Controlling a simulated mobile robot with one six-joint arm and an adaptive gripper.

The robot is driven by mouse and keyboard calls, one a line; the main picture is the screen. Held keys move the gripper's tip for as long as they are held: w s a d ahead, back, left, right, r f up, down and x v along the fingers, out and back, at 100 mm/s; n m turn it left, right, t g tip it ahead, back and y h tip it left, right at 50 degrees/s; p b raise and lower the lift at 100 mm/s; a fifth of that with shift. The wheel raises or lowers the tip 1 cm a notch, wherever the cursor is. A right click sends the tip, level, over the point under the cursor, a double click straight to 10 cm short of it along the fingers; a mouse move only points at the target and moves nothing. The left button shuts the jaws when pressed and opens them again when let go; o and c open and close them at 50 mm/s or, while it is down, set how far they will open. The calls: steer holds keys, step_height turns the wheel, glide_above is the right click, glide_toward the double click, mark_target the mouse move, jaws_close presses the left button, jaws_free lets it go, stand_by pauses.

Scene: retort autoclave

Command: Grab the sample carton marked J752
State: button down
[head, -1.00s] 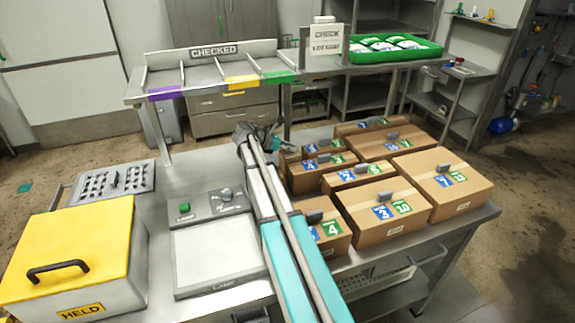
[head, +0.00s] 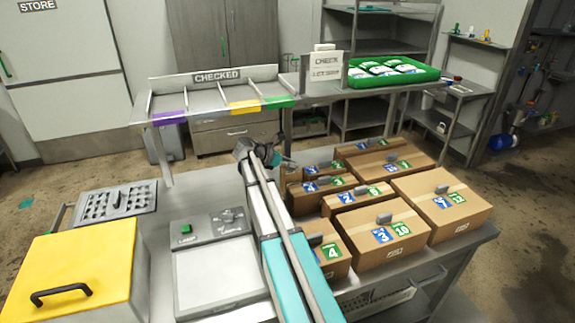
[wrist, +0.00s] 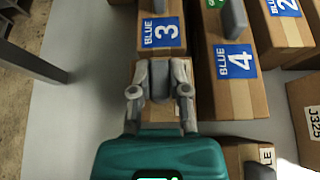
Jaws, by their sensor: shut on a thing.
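My gripper (wrist: 160,98) is shut on the grey handle (wrist: 160,80) of a small brown carton (wrist: 149,69) in the wrist view. That carton sits below a carton with a blue 3 label (wrist: 160,33) and left of one with a blue 4 label (wrist: 237,61). I cannot read a J752 mark on any carton. In the head view my gripper (head: 276,158) is at the back left corner of the carton group, and the held carton is mostly hidden there.
Several brown cartons (head: 380,262) stand close together right of my arm. One reads J325 (wrist: 313,121). A shelf with CHECKED lanes (head: 205,100) and a green tray (head: 395,76) stands behind.

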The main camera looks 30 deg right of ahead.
steer(key=shift+r+p, duration=3.35)
steer(key=shift+r, duration=0.3)
steer(key=shift+s+r, duration=0.1)
